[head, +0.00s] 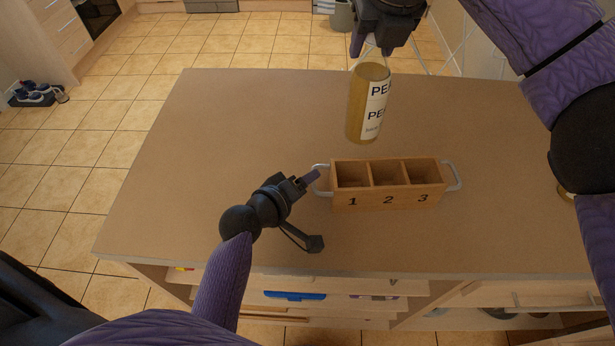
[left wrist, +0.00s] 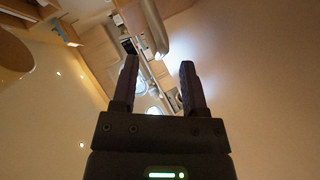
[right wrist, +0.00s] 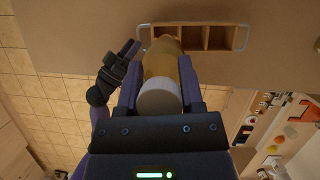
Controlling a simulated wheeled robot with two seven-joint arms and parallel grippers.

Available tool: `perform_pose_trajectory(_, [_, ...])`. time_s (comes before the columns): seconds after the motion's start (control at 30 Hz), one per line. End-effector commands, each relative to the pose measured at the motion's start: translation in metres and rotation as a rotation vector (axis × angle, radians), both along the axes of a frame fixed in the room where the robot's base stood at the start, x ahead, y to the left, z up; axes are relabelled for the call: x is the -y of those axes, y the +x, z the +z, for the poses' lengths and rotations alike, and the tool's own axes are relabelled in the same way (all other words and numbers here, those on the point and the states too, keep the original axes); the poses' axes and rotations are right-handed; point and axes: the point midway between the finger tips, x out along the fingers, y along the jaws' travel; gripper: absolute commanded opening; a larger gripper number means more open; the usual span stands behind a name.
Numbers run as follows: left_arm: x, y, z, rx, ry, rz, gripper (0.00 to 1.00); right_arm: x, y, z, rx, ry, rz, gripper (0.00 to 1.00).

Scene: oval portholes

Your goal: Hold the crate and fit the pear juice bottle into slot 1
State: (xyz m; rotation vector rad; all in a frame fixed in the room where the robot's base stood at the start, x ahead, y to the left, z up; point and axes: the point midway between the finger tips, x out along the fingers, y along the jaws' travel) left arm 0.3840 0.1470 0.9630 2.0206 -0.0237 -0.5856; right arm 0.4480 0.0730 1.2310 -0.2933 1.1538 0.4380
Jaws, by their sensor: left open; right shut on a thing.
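The wooden crate (head: 388,200) stands on the table with three open, empty-looking slots marked 1, 2 and 3 and a pale handle at each end. It also shows in the right wrist view (right wrist: 206,50). My left gripper (head: 311,181) is open at the crate's left handle (head: 321,180); whether the handle lies between its fingers is unclear. The pear juice bottle (head: 369,105), yellow with a white label, hangs nearly upright behind the crate in the head view, apart from it. My right gripper (head: 372,49) is shut on its upper end; the white cap (right wrist: 160,98) shows in the right wrist view.
The brown table (head: 230,130) is otherwise clear around the crate, with wide free room to the left. Open shelves with small items, one blue (head: 295,295), lie under the front edge. A grey bin (head: 342,15) stands on the tiled floor behind.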

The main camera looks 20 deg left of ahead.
Motion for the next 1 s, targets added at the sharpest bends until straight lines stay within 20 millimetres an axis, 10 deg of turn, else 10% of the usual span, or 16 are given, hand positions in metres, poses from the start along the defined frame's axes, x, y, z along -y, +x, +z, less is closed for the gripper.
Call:
perform_pose_trajectory(0.47, [0.007,0.024,-0.011,-0.001,0.001,0.002,0.57,0.0,0.0,0.001,0.001,0.0,0.0,0.0])
perform_pose_trajectory(0.73, [0.007,0.023,-0.011,-0.001,0.002,0.001,0.02,0.0,0.0,0.001,0.001,0.0,0.0,0.0])
perform_pose_trajectory(1.0, [0.006,0.023,-0.011,-0.002,0.002,0.002,0.0,0.0,0.0,0.001,0.001,0.0,0.0,0.0])
